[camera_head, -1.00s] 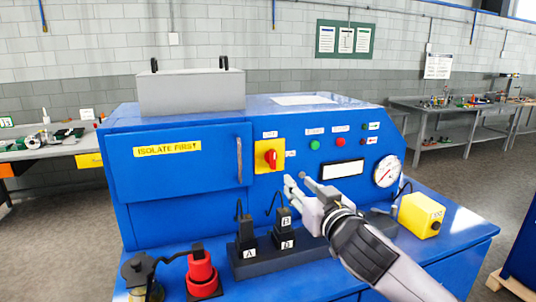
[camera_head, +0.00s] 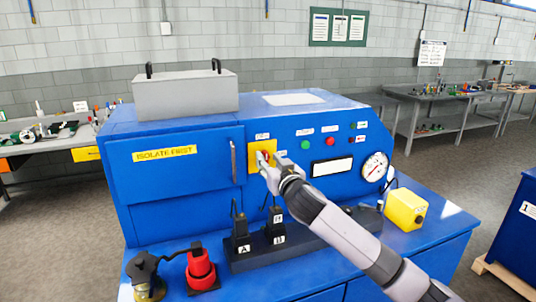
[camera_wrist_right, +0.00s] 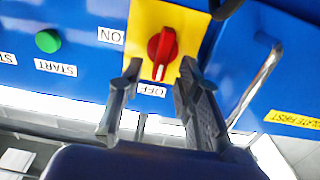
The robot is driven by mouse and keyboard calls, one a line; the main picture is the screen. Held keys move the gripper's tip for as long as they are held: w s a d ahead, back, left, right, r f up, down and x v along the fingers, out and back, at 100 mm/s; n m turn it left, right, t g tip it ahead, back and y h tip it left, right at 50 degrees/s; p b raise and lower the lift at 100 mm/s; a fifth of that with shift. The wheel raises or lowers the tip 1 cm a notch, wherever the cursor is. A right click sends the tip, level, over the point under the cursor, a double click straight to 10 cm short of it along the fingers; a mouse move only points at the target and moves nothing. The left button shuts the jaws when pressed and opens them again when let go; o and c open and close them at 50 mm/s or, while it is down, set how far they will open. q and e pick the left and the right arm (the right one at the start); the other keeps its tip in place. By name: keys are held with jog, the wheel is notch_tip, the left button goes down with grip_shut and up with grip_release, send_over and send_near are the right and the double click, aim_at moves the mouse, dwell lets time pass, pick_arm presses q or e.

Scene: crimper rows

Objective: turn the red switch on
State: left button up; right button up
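The red switch (camera_wrist_right: 162,50) is a rotary knob on a yellow plate (camera_wrist_right: 190,22) on the blue machine's front. In the right wrist view its white-marked end points toward the OFF label (camera_wrist_right: 150,90); the ON label (camera_wrist_right: 110,36) is off to its side. My right gripper (camera_wrist_right: 158,72) is open, its two fingertips apart on either side of the knob's marked end. I cannot tell whether either finger touches it. In the head view the gripper (camera_head: 268,164) covers most of the knob, and the yellow plate (camera_head: 254,163) shows around it. My left gripper is out of view.
Green (camera_head: 308,143) and red (camera_head: 330,139) buttons and a gauge (camera_head: 375,167) lie right of the switch. A door handle (camera_head: 233,162) stands out to its left. Black plugs (camera_head: 241,230), a red plug (camera_head: 199,265) and a yellow box (camera_head: 405,209) stand on the ledge below.

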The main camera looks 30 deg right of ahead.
jog(key=shift+w+d, duration=0.15)
jog(key=shift+w, duration=0.45)
jog(key=shift+c, duration=0.2)
grip_shut()
